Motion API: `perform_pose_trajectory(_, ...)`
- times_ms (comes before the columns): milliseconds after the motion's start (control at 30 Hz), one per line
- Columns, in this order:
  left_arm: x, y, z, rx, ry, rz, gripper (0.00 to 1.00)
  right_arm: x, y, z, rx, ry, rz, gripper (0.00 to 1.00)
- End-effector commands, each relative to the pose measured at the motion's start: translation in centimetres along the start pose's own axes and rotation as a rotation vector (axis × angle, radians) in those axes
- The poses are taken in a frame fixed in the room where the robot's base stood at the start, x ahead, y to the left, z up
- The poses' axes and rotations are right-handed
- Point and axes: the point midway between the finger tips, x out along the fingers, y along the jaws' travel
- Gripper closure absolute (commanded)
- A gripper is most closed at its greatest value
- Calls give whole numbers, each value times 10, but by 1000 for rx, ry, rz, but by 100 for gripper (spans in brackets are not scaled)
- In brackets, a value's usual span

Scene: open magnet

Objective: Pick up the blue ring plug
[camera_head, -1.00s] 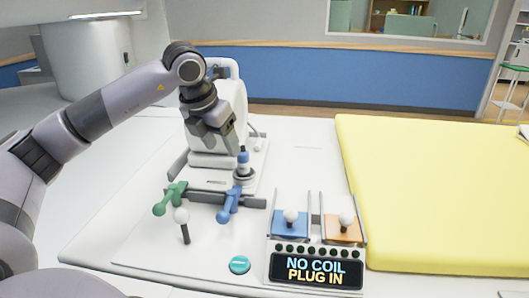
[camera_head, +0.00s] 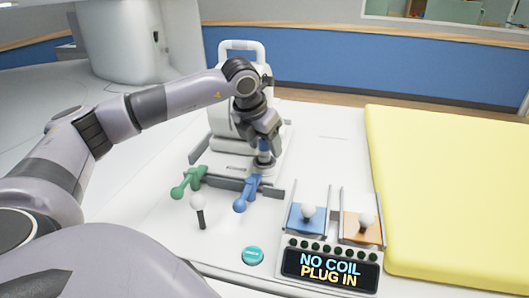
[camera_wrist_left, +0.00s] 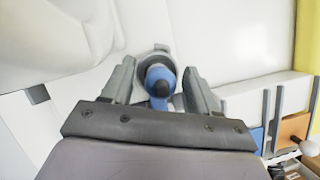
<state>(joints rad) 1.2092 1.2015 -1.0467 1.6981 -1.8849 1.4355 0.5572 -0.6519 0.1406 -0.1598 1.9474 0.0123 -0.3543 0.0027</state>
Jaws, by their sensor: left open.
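In the left wrist view my left gripper (camera_wrist_left: 158,82) is open, with one finger on each side of the plug. I see small gaps between fingers and plug. The lower part of the plug is partly hidden in the head view. My right gripper is in neither view.
A blue lever (camera_head: 246,194) and a green lever (camera_head: 187,182) stand in front. A white-knobbed stick (camera_head: 199,208) and a teal button (camera_head: 253,256) are nearer. A panel (camera_head: 329,271) reads "NO COIL PLUG IN". A yellow pad (camera_head: 440,190) lies right.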

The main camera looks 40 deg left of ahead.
Motion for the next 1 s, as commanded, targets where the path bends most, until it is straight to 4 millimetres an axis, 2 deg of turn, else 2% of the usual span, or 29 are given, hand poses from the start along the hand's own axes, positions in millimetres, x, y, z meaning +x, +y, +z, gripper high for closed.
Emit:
perform_pose_trajectory(100,0,0,0,0,0,0,41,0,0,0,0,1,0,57)
perform_pose_trajectory(133,0,0,0,0,0,0,47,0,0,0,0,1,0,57)
perform_pose_trajectory(300,0,0,0,0,0,-1,100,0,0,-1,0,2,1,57)
perform_pose_trajectory(567,-1,0,0,0,-1,-1,100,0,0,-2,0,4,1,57)
perform_pose_trajectory(733,-8,0,4,0,-3,-1,100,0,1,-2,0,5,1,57)
perform_pose_trajectory(867,-23,-1,10,-1,-4,-2,100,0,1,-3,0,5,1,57)
perform_pose_trajectory(1000,-50,-1,22,-1,-7,-4,100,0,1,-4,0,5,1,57)
